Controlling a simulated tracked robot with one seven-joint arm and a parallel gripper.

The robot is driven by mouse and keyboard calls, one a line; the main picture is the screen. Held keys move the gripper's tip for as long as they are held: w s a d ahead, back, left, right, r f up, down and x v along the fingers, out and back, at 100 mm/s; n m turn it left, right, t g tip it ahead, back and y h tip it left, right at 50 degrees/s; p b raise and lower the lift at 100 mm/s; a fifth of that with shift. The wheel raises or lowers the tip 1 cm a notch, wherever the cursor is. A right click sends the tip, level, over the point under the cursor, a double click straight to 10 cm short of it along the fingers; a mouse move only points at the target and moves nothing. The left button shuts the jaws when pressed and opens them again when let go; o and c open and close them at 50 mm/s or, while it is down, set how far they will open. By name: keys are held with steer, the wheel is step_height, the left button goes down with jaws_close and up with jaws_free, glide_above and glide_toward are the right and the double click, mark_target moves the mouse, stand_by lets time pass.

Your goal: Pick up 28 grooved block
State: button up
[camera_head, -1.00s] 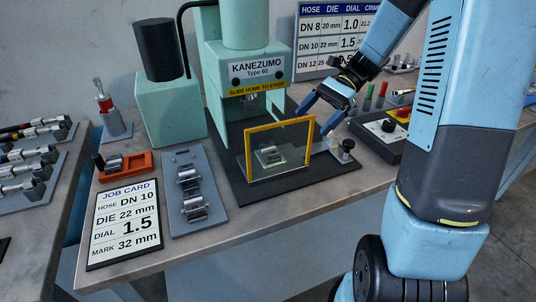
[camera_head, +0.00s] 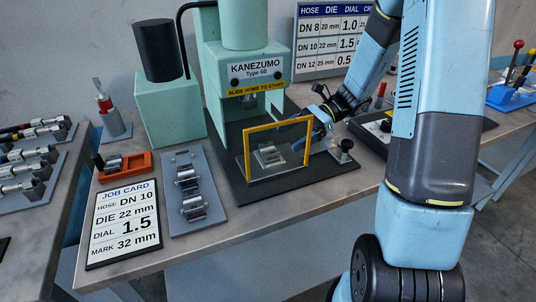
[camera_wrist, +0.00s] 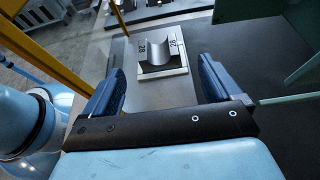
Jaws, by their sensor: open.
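The grooved block marked 28 (camera_wrist: 157,52) sits on a pale square plate in the wrist view, its groove facing up. In the head view the block (camera_head: 270,155) shows through the clear, yellow-framed guard (camera_head: 248,151) at the front of the green press. My gripper (camera_wrist: 161,70) is open and empty, its two blue fingers apart with the block ahead, between their lines. In the head view my gripper (camera_head: 322,126) is at the right edge of the guard, its fingers partly hidden behind it.
The green press (camera_head: 257,60) stands behind the guard. A grey tray (camera_head: 178,226) carries more grooved blocks, and an orange holder (camera_head: 137,162) holds another. The job card (camera_head: 124,224) lies at front left.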

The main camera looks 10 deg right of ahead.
steer(key=shift+x, duration=2.85)
steer(key=shift+r, duration=0.15)
steer(key=c, duration=1.6)
steer(key=shift+o, duration=0.2)
